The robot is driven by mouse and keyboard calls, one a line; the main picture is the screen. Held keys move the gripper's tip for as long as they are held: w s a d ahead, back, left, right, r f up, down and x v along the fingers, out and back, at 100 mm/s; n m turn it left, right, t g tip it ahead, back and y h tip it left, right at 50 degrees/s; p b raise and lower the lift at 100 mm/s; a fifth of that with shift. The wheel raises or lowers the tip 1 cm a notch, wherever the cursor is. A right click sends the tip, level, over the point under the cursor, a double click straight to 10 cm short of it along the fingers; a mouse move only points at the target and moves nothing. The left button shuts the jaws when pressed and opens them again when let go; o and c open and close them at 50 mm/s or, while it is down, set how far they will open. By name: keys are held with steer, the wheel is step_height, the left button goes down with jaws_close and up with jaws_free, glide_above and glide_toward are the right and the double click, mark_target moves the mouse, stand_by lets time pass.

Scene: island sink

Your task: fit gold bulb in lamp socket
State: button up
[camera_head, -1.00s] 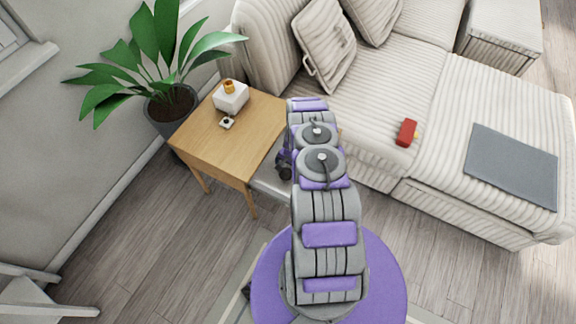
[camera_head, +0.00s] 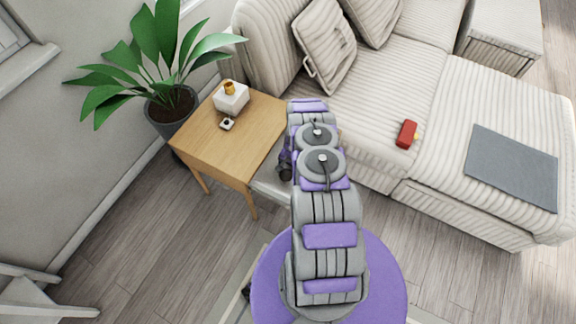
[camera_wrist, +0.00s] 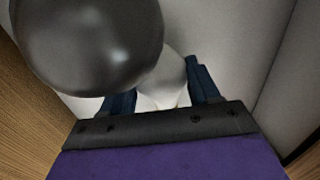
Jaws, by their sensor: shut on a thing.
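In the wrist view, my gripper (camera_wrist: 160,97) has its two dark blue fingers either side of a pale neck. A large glossy round bulb (camera_wrist: 88,42) fills the upper left there; it looks dark grey, not gold, and its pale neck seems to run down between the fingers. In the head view my arm hides the gripper and the bulb. A white cube-shaped lamp base (camera_head: 231,98) with a short gold socket (camera_head: 229,87) on top stands on the wooden side table (camera_head: 205,150), left of my arm.
A small white item with a dark top (camera_head: 227,124) lies in front of the lamp base. A potted plant (camera_head: 170,105) stands behind the table's left side. A striped sofa (camera_head: 400,100) is to the right, with a red object (camera_head: 406,133) and a grey mat (camera_head: 510,168) on it.

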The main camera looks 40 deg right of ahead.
steer(key=shift+r+p, duration=1.65)
steer(key=shift+r, duration=3.7)
steer(key=w+a+r+n, duration=0.4)
steer(key=a+r, duration=0.4)
steer(key=r, duration=0.5)
steer(key=w+a+r+n, duration=0.3)
steer(key=w+a+r, duration=0.2)
steer(key=a+r, duration=0.5)
steer(key=s+a+r+n+g, duration=0.1)
steer(key=s+a+r+n, duration=0.1)
steer(key=a+r, duration=0.3)
steer(key=s+a+r+n+y, duration=0.1)
steer(key=s+a+r+n, duration=0.2)
steer(key=r, duration=1)
steer(key=a+n, duration=0.1)
steer(key=a, duration=0.2)
steer(key=shift+r+g, duration=0.35)
steer(key=shift+g, duration=0.05)
